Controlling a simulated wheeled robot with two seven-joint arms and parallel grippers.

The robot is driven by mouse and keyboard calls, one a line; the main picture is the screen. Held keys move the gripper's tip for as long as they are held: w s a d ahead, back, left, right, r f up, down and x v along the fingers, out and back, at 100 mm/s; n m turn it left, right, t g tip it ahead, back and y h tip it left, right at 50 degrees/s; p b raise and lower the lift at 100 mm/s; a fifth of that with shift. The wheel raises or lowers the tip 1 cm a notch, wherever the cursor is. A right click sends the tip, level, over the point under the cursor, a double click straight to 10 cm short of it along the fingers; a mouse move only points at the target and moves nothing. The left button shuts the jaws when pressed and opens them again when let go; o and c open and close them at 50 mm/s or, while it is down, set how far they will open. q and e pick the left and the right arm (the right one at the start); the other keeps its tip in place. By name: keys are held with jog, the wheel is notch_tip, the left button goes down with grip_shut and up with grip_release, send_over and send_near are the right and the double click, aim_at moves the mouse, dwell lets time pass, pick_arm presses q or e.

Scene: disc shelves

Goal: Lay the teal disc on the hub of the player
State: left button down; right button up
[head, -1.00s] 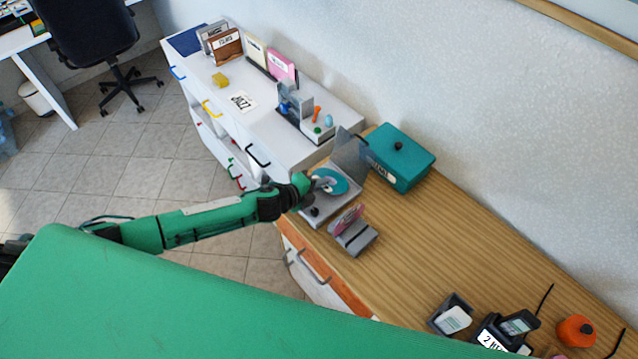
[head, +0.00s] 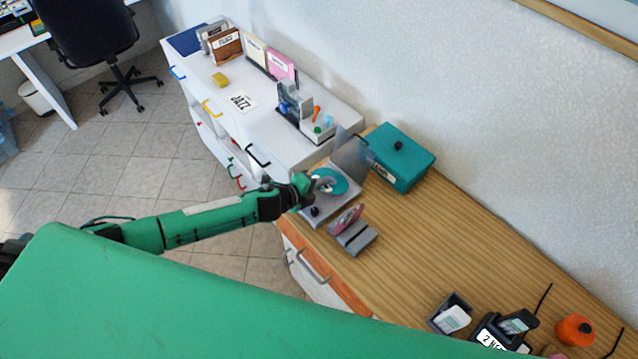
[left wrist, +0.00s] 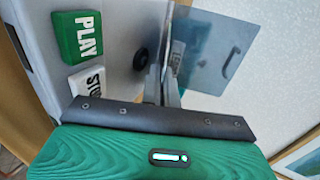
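The teal disc (head: 335,180), with a pale middle, is over the player (head: 343,203) in the head view. My left gripper (head: 319,183) reaches it from the left and looks shut on its near edge. In the left wrist view the gripper's fingers (left wrist: 163,85) are close together and the disc shows at most edge-on. That view also shows the player's grey top (left wrist: 112,35), a black round knob (left wrist: 140,59) and the PLAY button (left wrist: 81,37). The hub is not clearly visible, and I cannot tell whether the disc touches it. My right gripper is not in view.
The player's raised clear lid (head: 352,157) stands behind the disc. A teal box (head: 402,158) is just beyond it. A grey holder with a pink disc (head: 352,232) stands close in front.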

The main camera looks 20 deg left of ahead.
pick_arm(q)
jog(key=c, duration=1.6)
grip_release()
jog(key=shift+s, duration=0.1)
jog(key=shift+s+a+r, duration=0.25)
jog(key=shift+s+a, duration=0.15)
jog(key=shift+s, duration=0.05)
jog(key=b+v, duration=0.4)
jog(key=v, duration=0.8)
jog(key=shift+s, duration=0.2)
jog(key=shift+r, duration=0.15)
